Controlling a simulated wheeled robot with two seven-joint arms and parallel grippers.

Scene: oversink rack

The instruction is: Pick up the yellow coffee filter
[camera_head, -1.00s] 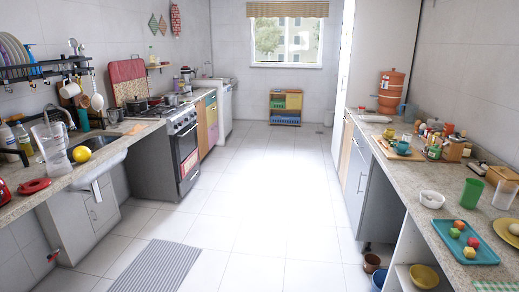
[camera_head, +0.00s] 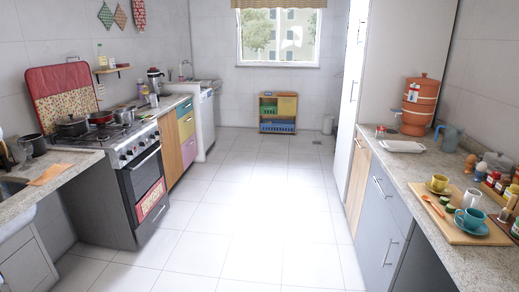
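I cannot make out the yellow coffee filter for certain. A small yellow cup-shaped thing (camera_head: 439,184) stands at the far end of a wooden board (camera_head: 465,237) on the right counter; it is too small to tell whether it is a cup or a filter. A teal cup on a saucer (camera_head: 471,222) and an orange-red spoon (camera_head: 432,205) are on the same board. Neither of my grippers is in view.
The right counter (camera_head: 410,173) also holds a white tray (camera_head: 402,147), a clay water filter (camera_head: 418,103), a blue-grey jug (camera_head: 447,138) and several jars. The stove (camera_head: 130,145) stands on the left. The tiled floor (camera_head: 250,205) between the counters is clear.

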